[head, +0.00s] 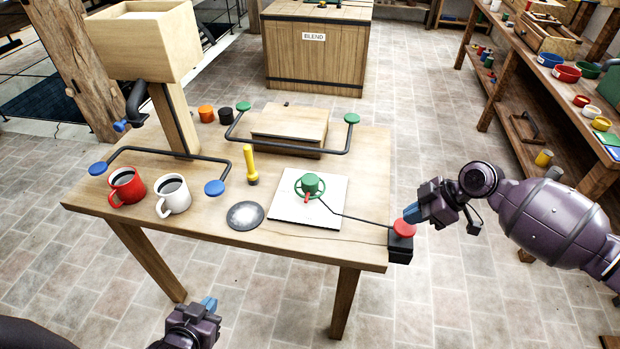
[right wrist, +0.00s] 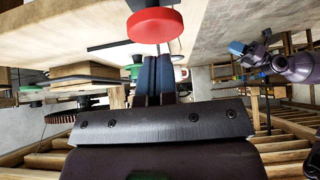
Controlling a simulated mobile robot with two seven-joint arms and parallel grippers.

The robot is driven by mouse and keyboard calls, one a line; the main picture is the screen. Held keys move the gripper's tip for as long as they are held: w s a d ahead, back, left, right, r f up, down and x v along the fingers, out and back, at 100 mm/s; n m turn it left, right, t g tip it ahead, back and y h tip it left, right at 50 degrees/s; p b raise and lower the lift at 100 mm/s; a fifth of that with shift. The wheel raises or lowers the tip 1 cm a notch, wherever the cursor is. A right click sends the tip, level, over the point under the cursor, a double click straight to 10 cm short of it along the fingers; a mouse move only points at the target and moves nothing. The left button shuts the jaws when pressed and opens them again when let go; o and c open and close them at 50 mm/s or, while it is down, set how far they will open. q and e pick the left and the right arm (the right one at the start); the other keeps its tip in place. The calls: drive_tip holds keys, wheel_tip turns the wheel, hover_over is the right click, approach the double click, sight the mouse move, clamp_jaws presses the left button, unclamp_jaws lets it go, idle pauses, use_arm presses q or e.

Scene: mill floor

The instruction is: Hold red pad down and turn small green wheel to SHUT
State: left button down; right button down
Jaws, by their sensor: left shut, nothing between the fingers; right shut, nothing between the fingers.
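The small green wheel (head: 309,184) sits on a white plate (head: 330,216) on the wooden table, with a small red mark on its near side. SHUT lettering is not readable. A thin dark line runs from the plate to the red pad (head: 403,228), which sits on a black box (head: 400,250) at the table's right edge. My right gripper (head: 411,212) is shut and empty, its blue fingertips right at the pad; in the right wrist view the pad (right wrist: 156,25) shows just beyond them. I cannot tell whether they touch. My left gripper (head: 209,304) is shut and empty, in front of the table's near edge.
A red mug (head: 126,187), a white mug (head: 173,195), a grey disc (head: 245,215) and a yellow torch-like thing (head: 251,166) stand left of the plate. A wooden hopper (head: 145,45) rises at back left.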

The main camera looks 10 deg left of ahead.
drive_tip(key=shift+f, duration=0.2)
drive_tip(key=shift+f, duration=0.15)
drive_tip(key=shift+f+b, duration=0.25)
drive_tip(key=shift+b, duration=0.1)
